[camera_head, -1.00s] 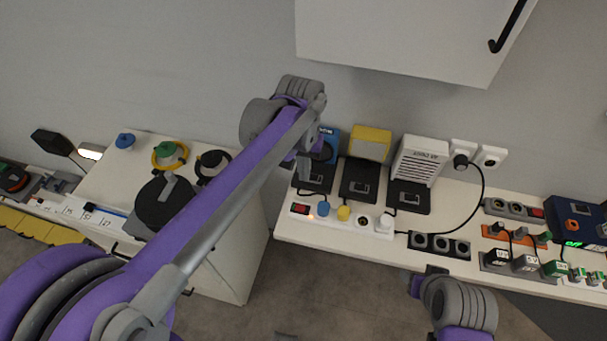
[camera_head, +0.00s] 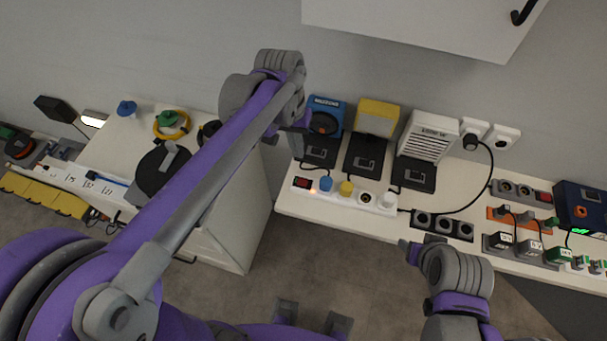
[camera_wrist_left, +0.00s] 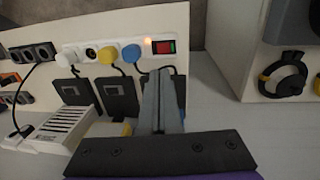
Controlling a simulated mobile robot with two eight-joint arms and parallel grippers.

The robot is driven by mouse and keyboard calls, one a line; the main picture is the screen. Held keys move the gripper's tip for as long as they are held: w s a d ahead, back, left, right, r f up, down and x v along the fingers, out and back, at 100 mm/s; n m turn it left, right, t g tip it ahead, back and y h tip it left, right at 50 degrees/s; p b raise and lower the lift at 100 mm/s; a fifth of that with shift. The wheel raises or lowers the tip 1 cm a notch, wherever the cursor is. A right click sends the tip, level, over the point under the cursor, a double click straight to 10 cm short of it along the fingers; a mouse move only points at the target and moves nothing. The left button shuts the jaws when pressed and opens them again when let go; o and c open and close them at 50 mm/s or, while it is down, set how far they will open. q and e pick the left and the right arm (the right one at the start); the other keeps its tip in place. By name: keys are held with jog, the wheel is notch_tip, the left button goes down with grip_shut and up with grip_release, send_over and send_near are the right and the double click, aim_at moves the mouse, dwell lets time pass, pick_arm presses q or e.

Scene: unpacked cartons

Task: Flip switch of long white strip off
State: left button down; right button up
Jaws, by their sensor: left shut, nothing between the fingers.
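The long white strip (camera_head: 345,193) lies along the front of the white bench, with a blue plug, a yellow plug and a white plug in it. Its red rocker switch (camera_head: 301,183) is at the strip's left end, with a small orange light glowing beside it. The strip (camera_wrist_left: 115,47) and switch (camera_wrist_left: 163,46) also show in the left wrist view. My left gripper (camera_head: 297,150) is shut and empty, behind the switch and apart from it; its fingers (camera_wrist_left: 160,85) point toward the switch end. My right gripper (camera_head: 408,250) is in front of the bench; its jaws are unclear.
A blue device (camera_head: 325,115), a yellow device (camera_head: 376,120) and a white heater-like box (camera_head: 428,138) stand behind the strip. A black socket strip (camera_head: 442,224) lies to its right. A white cabinet (camera_head: 225,225) with a black reel stands left. A wall cupboard (camera_head: 415,28) hangs above.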

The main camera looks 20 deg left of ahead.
aim_at(305, 182)
pick_arm(q)
jog(key=f, duration=0.4)
jog(key=d+f, duration=0.1)
jog(key=f, duration=0.7)
jog(key=shift+d+f+b, duration=0.25)
jog(key=shift+b, duration=0.15)
pick_arm(e)
jog(key=shift+s+f, duration=0.15)
jog(key=shift+f, duration=0.4)
